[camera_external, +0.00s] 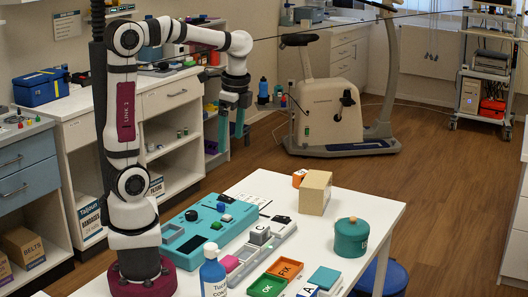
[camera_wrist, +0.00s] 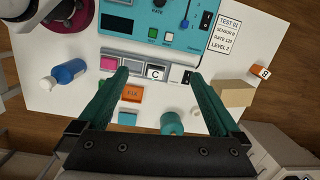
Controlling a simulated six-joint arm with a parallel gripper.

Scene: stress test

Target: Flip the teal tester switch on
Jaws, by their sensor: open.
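The teal tester (camera_external: 190,232) lies on the white table in front of my base; its panel also shows at the top of the wrist view (camera_wrist: 150,38). It carries a dark screen, a knob, a blue-tipped lever (camera_wrist: 184,22) and a black switch (camera_wrist: 206,19) near its right edge. The switch's position is too small to tell. My gripper (camera_external: 233,130) hangs open and empty, high above the table. In the wrist view its teal fingers (camera_wrist: 158,73) are wide apart, with the grey tray below them and the tester beyond.
A grey tray (camera_external: 240,268) with pink and C blocks and a black switch (camera_external: 281,219) lies beside the tester. Green OK (camera_external: 267,285) and orange FIX (camera_external: 285,268) trays, a teal pot (camera_external: 351,238), a tan box (camera_external: 315,192) and a blue bottle (camera_external: 212,272) stand around.

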